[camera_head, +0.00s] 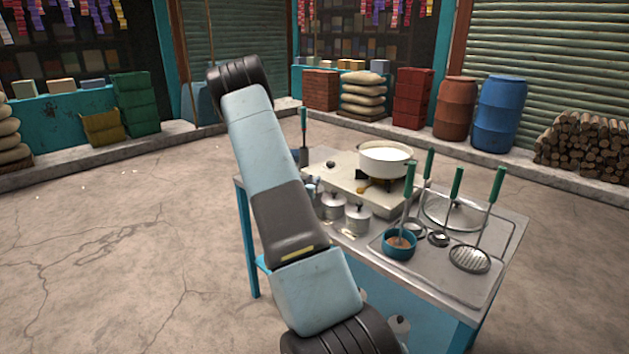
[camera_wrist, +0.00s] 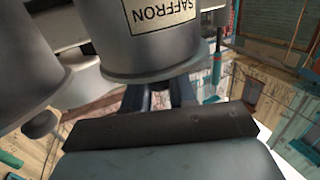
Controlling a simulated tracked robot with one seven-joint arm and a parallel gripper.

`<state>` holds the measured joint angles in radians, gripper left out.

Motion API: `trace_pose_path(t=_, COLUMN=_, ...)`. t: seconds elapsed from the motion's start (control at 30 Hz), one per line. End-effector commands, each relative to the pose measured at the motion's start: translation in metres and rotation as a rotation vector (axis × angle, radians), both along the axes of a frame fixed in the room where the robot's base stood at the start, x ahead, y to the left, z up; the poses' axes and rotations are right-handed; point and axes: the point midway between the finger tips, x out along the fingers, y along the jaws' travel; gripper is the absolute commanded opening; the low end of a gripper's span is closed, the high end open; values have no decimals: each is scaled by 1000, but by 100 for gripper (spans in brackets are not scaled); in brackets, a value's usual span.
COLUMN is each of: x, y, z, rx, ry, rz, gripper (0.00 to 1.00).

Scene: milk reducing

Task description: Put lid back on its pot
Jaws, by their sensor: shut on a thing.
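A metal pot labelled SAFFRON (camera_wrist: 160,35) fills the top of the wrist view, its label upside down. My gripper (camera_wrist: 166,96) is at its lidded end, its fingers close to the rim. The gripper is shut, apparently on the lid's knob, which is mostly hidden. I cannot tell if the lid rests on the pot or is slightly apart. In the head view, my gripper (camera_head: 313,187) shows partly behind my arm. Two small lidded metal pots (camera_head: 357,218) stand just right of it. My arm hides what is behind it.
A second metal pot (camera_wrist: 25,55) stands close on the left in the wrist view. A round thing with a dark knob (camera_head: 400,322) shows lower down.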

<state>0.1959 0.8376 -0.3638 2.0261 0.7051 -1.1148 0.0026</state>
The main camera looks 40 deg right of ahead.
Motion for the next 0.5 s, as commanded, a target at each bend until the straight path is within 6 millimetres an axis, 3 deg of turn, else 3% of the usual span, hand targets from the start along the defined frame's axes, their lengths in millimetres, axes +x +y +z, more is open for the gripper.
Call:
trace_pose_path(t=0.1, x=0, y=0, z=-2, rx=0, ry=0, rz=0, gripper=0)
trace_pose_path(t=0.13, x=0, y=0, z=-2, rx=0, ry=0, rz=0, gripper=29)
trace_pose_path(t=0.4, x=0, y=0, z=-2, rx=0, ry=0, rz=0, gripper=55)
trace_pose_path(t=0.5, x=0, y=0, z=-2, rx=0, ry=0, rz=0, gripper=56)
